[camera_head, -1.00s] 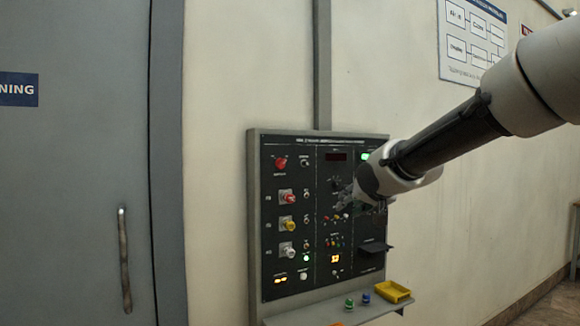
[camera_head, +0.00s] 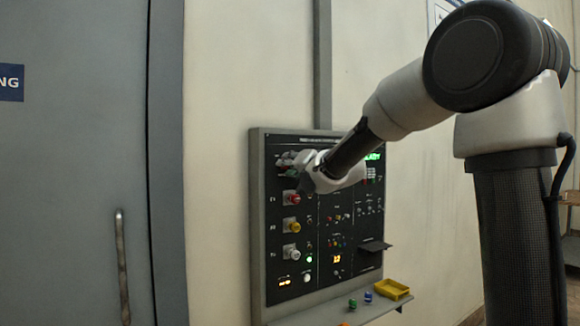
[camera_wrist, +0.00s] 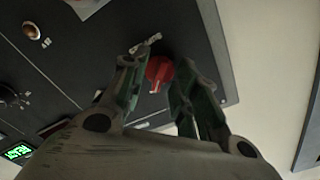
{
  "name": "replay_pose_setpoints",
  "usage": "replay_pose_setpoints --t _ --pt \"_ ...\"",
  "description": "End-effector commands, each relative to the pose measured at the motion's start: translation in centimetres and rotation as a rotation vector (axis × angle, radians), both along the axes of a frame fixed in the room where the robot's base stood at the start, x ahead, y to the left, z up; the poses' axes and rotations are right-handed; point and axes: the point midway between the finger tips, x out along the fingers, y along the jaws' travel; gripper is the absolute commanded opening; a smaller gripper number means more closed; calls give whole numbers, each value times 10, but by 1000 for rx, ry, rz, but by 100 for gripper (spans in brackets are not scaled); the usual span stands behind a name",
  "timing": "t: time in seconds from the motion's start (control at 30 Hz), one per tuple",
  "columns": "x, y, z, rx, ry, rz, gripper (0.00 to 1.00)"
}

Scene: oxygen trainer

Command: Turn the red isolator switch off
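The red isolator switch (camera_wrist: 159,72) is a round red knob near the panel's corner in the wrist view. My gripper (camera_wrist: 152,82) is open, with one finger on each side of the knob. Whether the fingertips touch the knob or stop short of it, I cannot tell. In the head view my gripper (camera_head: 290,165) is at the upper left of the black control panel (camera_head: 330,222) and hides the knob there.
Below on the panel sit a red knob (camera_head: 291,197), a yellow knob (camera_head: 292,225) and a white knob (camera_head: 291,253). A toggle (camera_wrist: 32,31) is near the switch. A shelf (camera_head: 340,310) with a yellow tray (camera_head: 391,289) juts out below. A grey door (camera_head: 75,170) stands at left.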

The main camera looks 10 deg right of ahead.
Motion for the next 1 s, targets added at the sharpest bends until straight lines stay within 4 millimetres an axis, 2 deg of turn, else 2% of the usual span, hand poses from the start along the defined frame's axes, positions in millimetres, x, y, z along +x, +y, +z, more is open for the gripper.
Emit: replay_pose_setpoints --t 0.2,0.37,0.77,1.0 --pt "0 0 0 0 0 0 30" --pt "0 0 0 0 1 -1 1" --pt "0 0 0 -21 -6 -1 0" --pt "0 0 -1 -131 -42 -1 0"
